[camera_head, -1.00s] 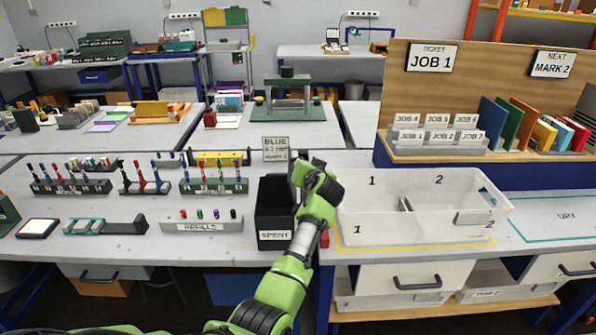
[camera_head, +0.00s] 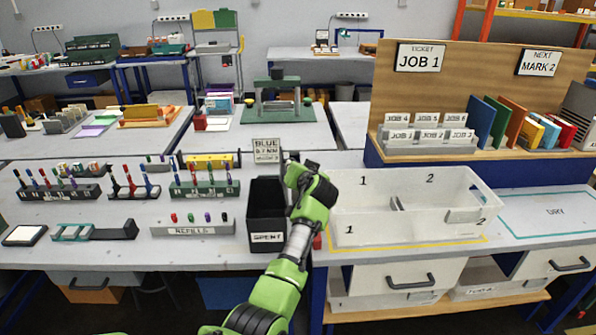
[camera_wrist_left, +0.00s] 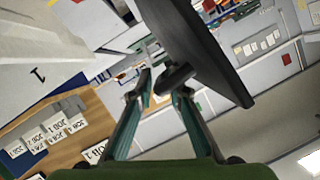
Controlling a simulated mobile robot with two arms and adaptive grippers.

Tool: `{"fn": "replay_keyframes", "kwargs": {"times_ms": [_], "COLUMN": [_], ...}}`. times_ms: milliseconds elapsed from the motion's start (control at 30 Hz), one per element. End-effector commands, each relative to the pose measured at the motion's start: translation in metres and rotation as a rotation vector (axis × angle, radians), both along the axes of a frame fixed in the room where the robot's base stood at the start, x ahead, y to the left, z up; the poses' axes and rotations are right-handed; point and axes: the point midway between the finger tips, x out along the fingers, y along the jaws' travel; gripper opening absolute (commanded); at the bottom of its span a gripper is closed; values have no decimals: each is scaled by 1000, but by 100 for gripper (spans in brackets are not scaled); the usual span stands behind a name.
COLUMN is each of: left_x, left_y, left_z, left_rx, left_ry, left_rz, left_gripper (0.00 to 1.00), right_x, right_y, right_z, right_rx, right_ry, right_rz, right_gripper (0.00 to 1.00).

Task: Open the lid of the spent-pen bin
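The spent-pen bin (camera_head: 266,238) is a tall black box labelled SPENT on the bench, in the middle of the head view. Its top shows as a dark hollow, so it looks open. My left gripper (camera_head: 294,168) is just right of the bin's upper edge; the wrist hides its fingers there. In the left wrist view a large dark flat panel (camera_wrist_left: 212,50), apparently the lid, stands tilted beside the fingers. A dark knob (camera_wrist_left: 176,78) on it lies by the right fingertip. The left gripper's fingertips (camera_wrist_left: 163,90) are apart; contact with the knob is unclear. My right gripper is out of view.
A white divided tray (camera_head: 400,237) stands right of the arm. A refill block (camera_head: 193,230) and pen racks (camera_head: 205,188) are left of the bin. A BLUE sign (camera_head: 266,150) stands behind it. A wooden job board (camera_head: 480,70) rises at the back right.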

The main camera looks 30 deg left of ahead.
Motion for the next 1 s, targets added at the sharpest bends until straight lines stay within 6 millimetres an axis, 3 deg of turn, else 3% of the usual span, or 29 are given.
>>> {"fn": "replay_keyframes", "kwargs": {"times_ms": [600,1000], "left_x": [-71,-82], "left_y": [-66,-75], "left_z": [32,37], "left_rx": [-3,-2], "left_ry": [1,1], "left_rz": [-2,-1], "left_gripper": [16,16], "right_x": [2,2], "right_y": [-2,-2], "right_z": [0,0], "right_rx": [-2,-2], "right_ry": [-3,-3], "right_rz": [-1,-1], "right_gripper": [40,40]}}
